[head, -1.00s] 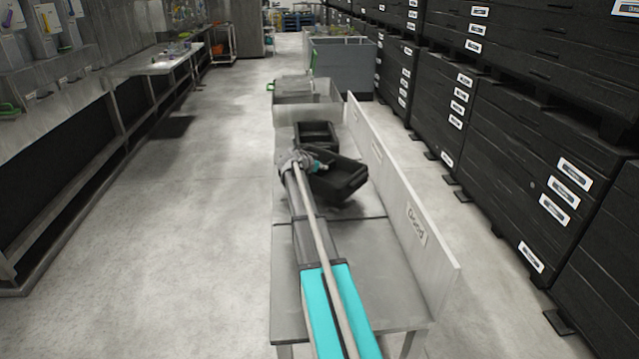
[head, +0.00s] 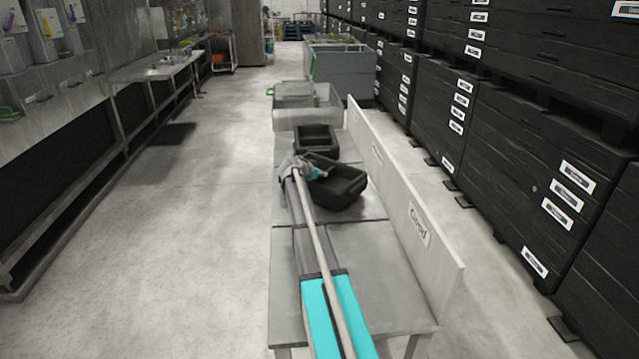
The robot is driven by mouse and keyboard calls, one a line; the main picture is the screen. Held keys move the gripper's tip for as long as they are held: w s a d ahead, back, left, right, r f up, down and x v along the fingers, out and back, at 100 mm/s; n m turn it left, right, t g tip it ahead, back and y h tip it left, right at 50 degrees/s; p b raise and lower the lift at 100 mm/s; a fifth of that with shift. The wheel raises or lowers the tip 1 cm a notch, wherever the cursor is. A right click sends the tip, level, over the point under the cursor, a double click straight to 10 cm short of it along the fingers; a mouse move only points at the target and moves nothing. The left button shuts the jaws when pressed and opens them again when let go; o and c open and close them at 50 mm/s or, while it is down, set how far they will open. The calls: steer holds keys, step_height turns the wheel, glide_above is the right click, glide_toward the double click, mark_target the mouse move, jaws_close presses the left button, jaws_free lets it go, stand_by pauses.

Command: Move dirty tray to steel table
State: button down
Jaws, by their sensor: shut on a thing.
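A black tray (head: 338,186) is at my gripper (head: 312,172) over the middle of a long grey table in the head view. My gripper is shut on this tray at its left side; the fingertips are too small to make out. The tray sits at an angle, and I cannot tell whether it touches the tabletop. A second black tray (head: 316,141) stands just behind it on the table. The steel table (head: 375,270) has a bare near half and an upright board along its right side.
Grey bins (head: 294,115) stand at the table's far end, with a larger grey container (head: 343,72) beyond. Stacked black crates (head: 520,170) line the right. A long steel counter (head: 60,125) runs along the left. The floor (head: 190,230) between is clear.

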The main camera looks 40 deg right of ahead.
steer(key=shift+f+b, duration=0.7)
steer(key=shift+f, duration=0.3)
steer(key=shift+f, duration=0.15)
steer(key=c, duration=0.6)
jaws_free()
steer(key=shift+r, duration=0.2)
